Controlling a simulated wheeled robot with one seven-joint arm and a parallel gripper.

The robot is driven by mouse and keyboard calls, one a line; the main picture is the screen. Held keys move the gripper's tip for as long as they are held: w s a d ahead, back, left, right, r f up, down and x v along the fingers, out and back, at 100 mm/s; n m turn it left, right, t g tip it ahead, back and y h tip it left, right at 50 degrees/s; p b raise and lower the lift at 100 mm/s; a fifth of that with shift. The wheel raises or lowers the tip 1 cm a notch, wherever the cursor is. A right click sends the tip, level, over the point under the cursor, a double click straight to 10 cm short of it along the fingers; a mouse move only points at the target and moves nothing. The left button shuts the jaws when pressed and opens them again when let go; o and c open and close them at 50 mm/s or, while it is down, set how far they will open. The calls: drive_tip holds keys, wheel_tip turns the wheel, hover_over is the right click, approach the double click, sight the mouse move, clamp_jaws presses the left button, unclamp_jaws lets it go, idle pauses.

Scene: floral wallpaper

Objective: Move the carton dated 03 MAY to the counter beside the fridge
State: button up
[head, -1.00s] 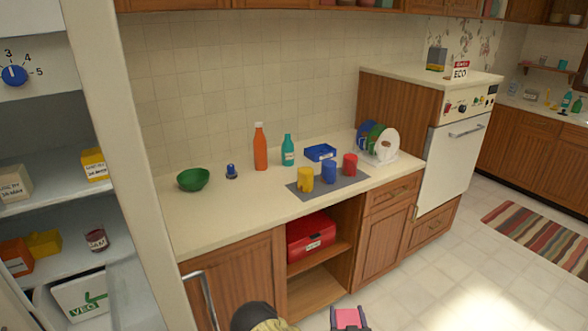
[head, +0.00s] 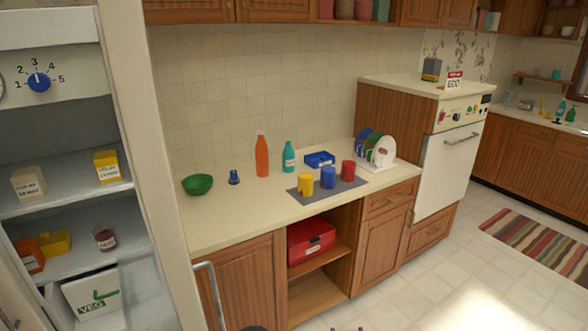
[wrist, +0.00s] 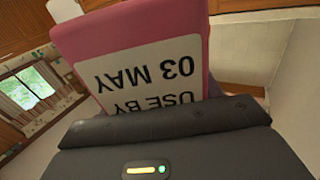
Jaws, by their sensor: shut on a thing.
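In the wrist view a pink carton (wrist: 190,20) fills the upper middle. Its white label reads "USE BY 03 MAY", upside down in the picture. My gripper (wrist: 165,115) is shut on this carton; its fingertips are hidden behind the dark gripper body. In the head view only a sliver of my gripper shows at the bottom edge, and the carton cannot be made out there. The counter (head: 225,222) stands right of the open fridge (head: 165,190). Its front left part, nearest the fridge, is bare.
The fridge shelves hold several cartons and a VEG bin (head: 92,297).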

drive_tip(key=s+f, duration=0.3)
drive_tip(key=shift+s+f, duration=0.15)
drive_tip(key=shift+f, duration=0.15)
drive_tip(key=shift+d, duration=0.2)
idle(0.7)
